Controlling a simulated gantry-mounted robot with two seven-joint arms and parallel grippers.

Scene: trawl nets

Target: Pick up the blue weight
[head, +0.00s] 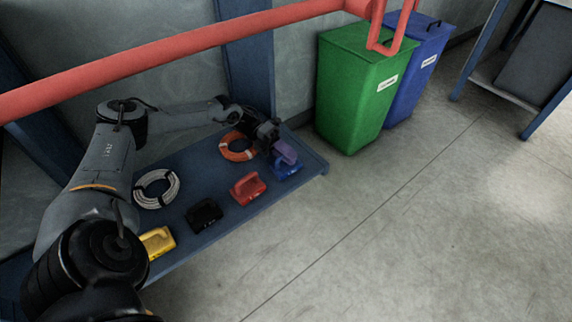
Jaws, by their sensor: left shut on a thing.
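The blue weight (289,170) is at the right end of the blue shelf, beside the red weight. My left gripper (279,147) reaches over it from the left and is shut on it near its top. A purple piece shows at the grip, and the fingertips and the weight's handle are hard to make out there. I cannot tell whether the weight's base touches the shelf. My right gripper is not in view.
The blue shelf (222,222) also holds a red weight (247,188), a black weight (204,215), a yellow weight (158,242), an orange coil (237,154) and a white coil (142,190). A green bin (352,100) and a blue bin (413,75) stand beyond. A red rail (180,45) crosses above.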

